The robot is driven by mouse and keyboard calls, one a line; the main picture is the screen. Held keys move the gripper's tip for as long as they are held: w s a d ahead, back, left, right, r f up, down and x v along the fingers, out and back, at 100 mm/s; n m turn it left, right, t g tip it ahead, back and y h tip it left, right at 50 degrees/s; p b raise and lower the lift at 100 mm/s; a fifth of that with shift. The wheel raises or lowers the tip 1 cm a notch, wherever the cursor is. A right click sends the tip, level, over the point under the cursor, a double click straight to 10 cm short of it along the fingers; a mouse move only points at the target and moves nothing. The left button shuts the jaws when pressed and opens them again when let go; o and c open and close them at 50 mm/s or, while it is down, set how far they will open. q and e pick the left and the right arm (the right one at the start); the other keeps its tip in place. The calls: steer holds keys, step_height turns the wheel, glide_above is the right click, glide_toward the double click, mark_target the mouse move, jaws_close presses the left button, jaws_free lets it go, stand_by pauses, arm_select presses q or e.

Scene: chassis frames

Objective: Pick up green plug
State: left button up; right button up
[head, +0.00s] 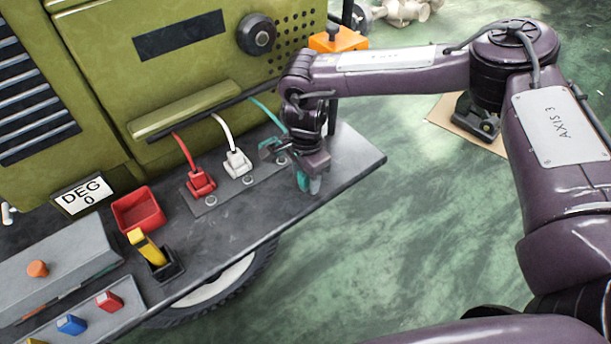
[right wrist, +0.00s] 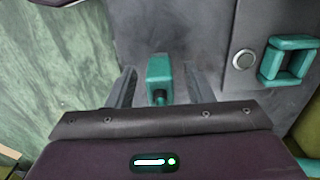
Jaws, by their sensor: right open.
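The green plug appears as a teal block (right wrist: 158,72) between the two fingers of my right gripper (right wrist: 160,88) in the right wrist view. The fingers are open, with a gap on each side of it. In the head view, the right gripper (head: 308,178) points down near the shelf's right end, with teal (head: 302,181) showing at its fingers. A teal frame-like piece (right wrist: 288,60) sits beside a round button in the wrist view. Whether it is joined to the block is not visible. My left gripper is not in view.
A red plug (head: 200,183) and a white plug (head: 237,163) stand on a socket plate, with cables to the green machine (head: 90,30). A red tray (head: 138,209) and a yellow-handled switch (head: 147,246) are left along the shelf (head: 235,225). A teal cable (head: 268,112) runs behind the gripper.

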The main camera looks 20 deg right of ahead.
steer(key=shift+f, duration=0.35)
jaws_close()
steer(key=shift+r, duration=0.1)
